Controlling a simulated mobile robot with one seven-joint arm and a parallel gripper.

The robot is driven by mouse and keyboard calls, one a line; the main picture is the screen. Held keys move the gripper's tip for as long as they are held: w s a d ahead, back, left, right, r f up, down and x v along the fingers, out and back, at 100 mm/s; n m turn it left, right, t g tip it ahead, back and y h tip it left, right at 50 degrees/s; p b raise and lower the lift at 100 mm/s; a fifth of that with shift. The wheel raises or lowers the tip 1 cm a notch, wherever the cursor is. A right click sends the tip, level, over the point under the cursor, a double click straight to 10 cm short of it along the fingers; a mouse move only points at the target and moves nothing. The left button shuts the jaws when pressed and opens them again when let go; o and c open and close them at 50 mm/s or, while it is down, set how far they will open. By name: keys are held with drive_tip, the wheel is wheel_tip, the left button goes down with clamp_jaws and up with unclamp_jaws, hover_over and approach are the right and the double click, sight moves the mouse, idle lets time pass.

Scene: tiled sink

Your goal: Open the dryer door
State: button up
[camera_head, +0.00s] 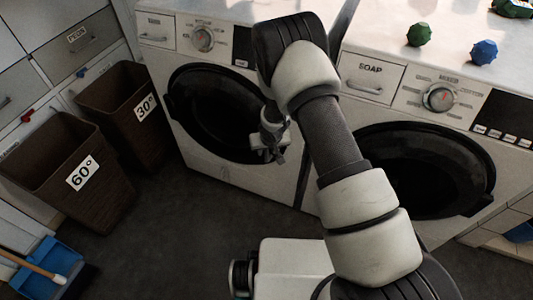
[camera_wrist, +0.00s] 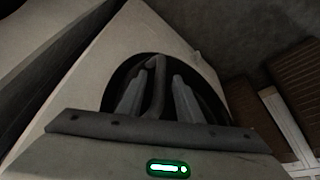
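Two white front-loading machines stand side by side. The left machine (camera_head: 222,172) has a round dark door (camera_head: 205,112) that looks closed. The right machine (camera_head: 365,110) has a SOAP drawer and a similar dark door (camera_head: 415,170), partly behind my arm. No label shows which is the dryer. My gripper (camera_head: 272,152) is at the right edge of the left machine's door. In the wrist view my gripper (camera_wrist: 160,85) has its two fingers apart in front of the dark round door, with a grey bar between them. I cannot tell whether the fingers touch it.
Two brown baskets marked 60° (camera_head: 95,195) and 30° (camera_head: 125,100) stand at the left. A blue dustpan (camera_head: 50,265) lies at the lower left. Green (camera_head: 419,34) and blue (camera_head: 484,52) objects sit on the right machine. The dark floor before the left machine is clear.

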drive_tip(key=shift+x, duration=1.35)
clamp_jaws()
